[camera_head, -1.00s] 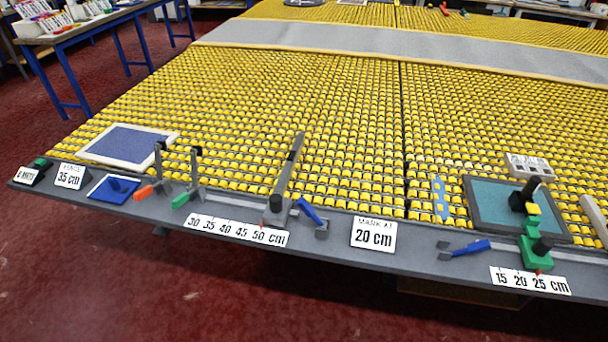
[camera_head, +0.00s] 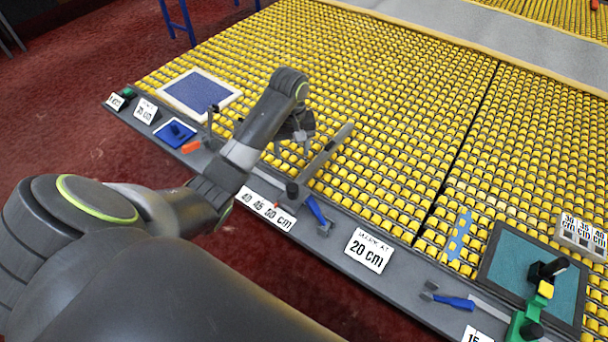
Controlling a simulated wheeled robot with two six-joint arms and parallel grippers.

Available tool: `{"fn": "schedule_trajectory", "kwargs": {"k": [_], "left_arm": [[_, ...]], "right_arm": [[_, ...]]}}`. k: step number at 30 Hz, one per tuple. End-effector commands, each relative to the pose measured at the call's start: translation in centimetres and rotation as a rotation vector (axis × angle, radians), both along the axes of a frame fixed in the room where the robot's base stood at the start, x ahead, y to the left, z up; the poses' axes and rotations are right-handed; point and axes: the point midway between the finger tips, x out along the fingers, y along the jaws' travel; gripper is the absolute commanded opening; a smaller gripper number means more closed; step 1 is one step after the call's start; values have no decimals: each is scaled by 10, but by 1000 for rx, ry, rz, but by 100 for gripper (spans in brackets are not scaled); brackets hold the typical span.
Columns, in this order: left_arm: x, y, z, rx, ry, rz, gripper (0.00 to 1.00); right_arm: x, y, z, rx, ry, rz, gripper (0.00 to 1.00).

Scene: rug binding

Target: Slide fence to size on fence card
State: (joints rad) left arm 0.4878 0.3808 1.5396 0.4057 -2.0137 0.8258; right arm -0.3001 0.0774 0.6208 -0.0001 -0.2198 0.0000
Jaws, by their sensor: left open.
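The fence is a long grey bar (camera_head: 328,152) on a sliding block with a dark knob (camera_head: 292,188), set on the table's front rail. Its small red pointer stands near the 45 to 50 end of the scale card (camera_head: 266,209), whose lower numbers are hidden by my left arm. The fence card (camera_head: 146,112), small and white, stands at the far left of the front edge; it read 35 cm in the earlier frame. My left gripper (camera_head: 294,147) is open and empty, above the rollers just left of the fence bar, apparently not touching it. My right gripper is out of view.
A blue-handled lever (camera_head: 316,210) sits right of the fence block, and an orange-tipped clamp (camera_head: 190,148) stands left. A 20 cm card (camera_head: 369,250) and a green stop (camera_head: 524,325) lie farther right. Yellow rollers (camera_head: 390,160) cover the tabletop.

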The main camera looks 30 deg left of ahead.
Motion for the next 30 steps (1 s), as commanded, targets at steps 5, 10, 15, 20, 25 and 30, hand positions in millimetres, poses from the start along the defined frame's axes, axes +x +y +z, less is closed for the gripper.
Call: {"fn": "schedule_trajectory", "kwargs": {"k": [5,10,15,20,25,30], "left_arm": [[-1,0,-21,0,1,-1,55],[0,0,-41,0,0,-2,55],[0,0,-60,0,0,-2,55],[-1,0,-78,0,0,-2,55],[-1,0,-97,0,0,-2,55],[-1,0,-120,-1,-1,-3,55]], "right_arm": [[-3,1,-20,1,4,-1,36],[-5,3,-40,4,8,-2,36],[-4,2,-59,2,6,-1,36],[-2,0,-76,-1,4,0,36],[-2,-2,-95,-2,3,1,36],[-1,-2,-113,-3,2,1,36]]}}
